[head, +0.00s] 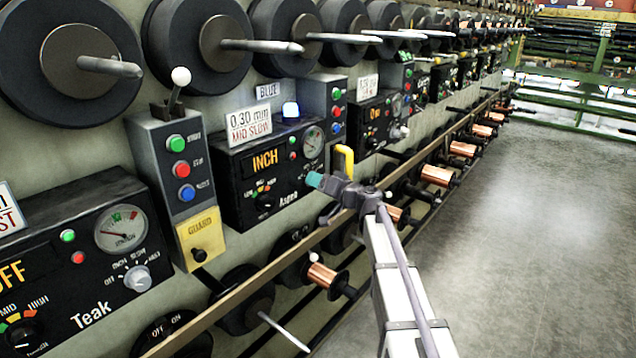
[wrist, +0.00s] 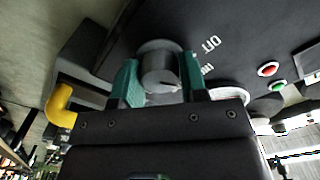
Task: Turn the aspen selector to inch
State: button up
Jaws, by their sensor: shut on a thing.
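The black Aspen panel (head: 232,196) is left of centre in the head view, and its display (head: 265,160) reads INCH in orange letters. Its silver selector knob (wrist: 160,66) shows in the wrist view, between the two teal fingers of my gripper (wrist: 161,84). My gripper is shut on the knob. Part of the lettering beside the knob reads OFF; the rest is partly hidden by a finger. In the head view my gripper (head: 314,180) is at the panel's lower right and hides the knob.
A long rail (head: 250,290) runs below the panels. The Teak panel (head: 60,285) is at left. The aisle floor at right is clear.

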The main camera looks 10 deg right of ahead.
jog(key=o, duration=0.9)
jog(key=shift+s+d, duration=0.1)
jog(key=v, duration=1)
jog(key=shift+s+d, duration=0.2)
jog(key=shift+s, duration=0.05)
